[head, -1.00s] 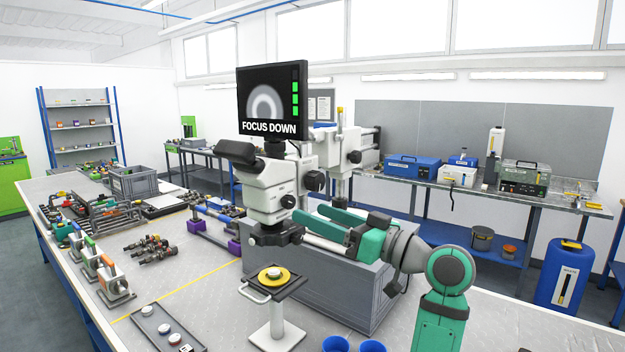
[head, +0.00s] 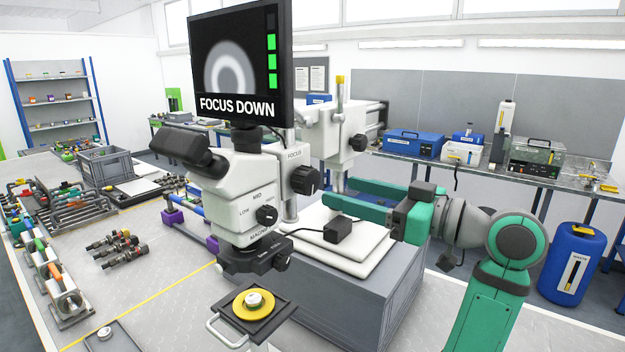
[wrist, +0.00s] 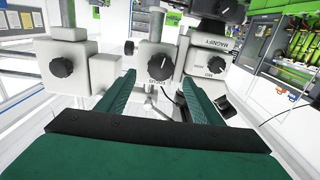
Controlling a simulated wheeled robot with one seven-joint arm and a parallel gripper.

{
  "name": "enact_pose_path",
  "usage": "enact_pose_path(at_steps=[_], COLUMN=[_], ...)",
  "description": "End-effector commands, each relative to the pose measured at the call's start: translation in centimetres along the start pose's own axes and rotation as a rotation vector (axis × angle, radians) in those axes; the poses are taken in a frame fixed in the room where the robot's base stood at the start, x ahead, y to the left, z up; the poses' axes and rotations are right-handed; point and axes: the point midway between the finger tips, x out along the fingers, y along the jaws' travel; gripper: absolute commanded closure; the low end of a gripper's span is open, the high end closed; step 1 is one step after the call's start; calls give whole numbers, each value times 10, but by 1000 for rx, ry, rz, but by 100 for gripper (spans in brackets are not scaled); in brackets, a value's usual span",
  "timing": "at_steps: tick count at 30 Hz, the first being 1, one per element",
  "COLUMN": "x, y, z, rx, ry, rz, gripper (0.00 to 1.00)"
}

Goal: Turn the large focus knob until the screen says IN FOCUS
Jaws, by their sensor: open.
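The large focus knob (head: 305,180) is black and ribbed, on the right side of the white microscope head (head: 245,190) under a FOCUS label. It also shows in the wrist view (wrist: 160,66), just beyond and between the fingertips. My green gripper (head: 338,193) is open and empty, right of the knob and a little lower, with a gap between in the head view. The same gripper shows in the wrist view (wrist: 158,78). The screen (head: 240,62) above the microscope reads FOCUS DOWN, with a blurred grey ring and a column of green bars.
A smaller magnification knob (head: 267,215) sits below the focus knob. A second white unit with a dark knob (head: 357,143) stands behind. A grey box (head: 375,300) lies under my gripper. A stand with a yellow disc (head: 240,308) is in front.

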Motion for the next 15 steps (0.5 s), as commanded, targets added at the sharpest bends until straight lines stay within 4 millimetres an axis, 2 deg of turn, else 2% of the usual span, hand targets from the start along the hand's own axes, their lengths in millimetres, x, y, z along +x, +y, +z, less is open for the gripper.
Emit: enact_pose_path(at_steps=[9,15], x=[55,77], y=[1,2], z=[0,0], rx=[2,1], ry=[0,1], rz=[1,5], gripper=[40,40])
